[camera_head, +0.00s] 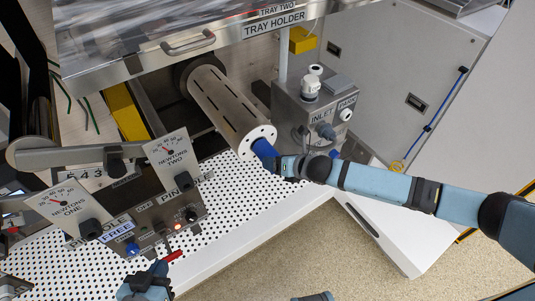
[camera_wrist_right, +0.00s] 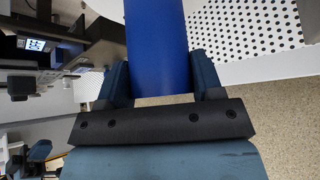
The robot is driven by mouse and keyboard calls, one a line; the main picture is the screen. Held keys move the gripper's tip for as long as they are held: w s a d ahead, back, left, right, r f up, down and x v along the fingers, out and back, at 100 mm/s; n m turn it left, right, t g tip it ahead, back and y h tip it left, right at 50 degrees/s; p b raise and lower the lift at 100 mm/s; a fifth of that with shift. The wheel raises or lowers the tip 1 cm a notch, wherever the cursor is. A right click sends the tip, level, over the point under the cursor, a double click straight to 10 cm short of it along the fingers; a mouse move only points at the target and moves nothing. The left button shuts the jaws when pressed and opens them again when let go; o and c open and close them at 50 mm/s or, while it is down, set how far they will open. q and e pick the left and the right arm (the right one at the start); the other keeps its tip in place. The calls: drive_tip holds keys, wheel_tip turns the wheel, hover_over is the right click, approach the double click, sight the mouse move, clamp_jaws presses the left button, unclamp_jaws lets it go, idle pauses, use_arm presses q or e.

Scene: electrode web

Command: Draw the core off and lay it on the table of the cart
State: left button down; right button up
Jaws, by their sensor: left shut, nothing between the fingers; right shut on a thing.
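A pale metal cylinder (camera_head: 228,105) with dark slots reaches out from a dark round mount (camera_head: 197,70) below the tray holder. It slants toward the lower right. A narrower blue cylindrical piece (camera_head: 263,150) stands out from its drilled end face. My right gripper (camera_head: 277,163) is shut on this blue piece, with one finger on each side, as the right wrist view (camera_wrist_right: 157,55) shows. I cannot tell whether the core is a separate sleeve on the cylinder. My left gripper (camera_head: 155,275) is shut and empty at the bottom, near a red lever on the control panel. The white perforated table (camera_head: 240,195) lies below the cylinder.
A control panel with two dials (camera_head: 172,150) stands at the left. A grey inlet box (camera_head: 315,108) with valves stands close to the right of the cylinder. The tray holder (camera_head: 230,35) overhangs the back. The perforated surface between panel and right arm is clear.

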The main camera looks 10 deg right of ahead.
drive_tip(key=shift+s+d+p, duration=0.15)
drive_tip(key=shift+s+p, duration=0.15)
drive_tip(key=shift+s, duration=0.1)
drive_tip(key=s+d+p, duration=0.2)
drive_tip(key=s+p, duration=0.1)
drive_tip(key=s, duration=0.4)
drive_tip(key=shift+d, duration=0.25)
idle(0.8)
idle(0.5)
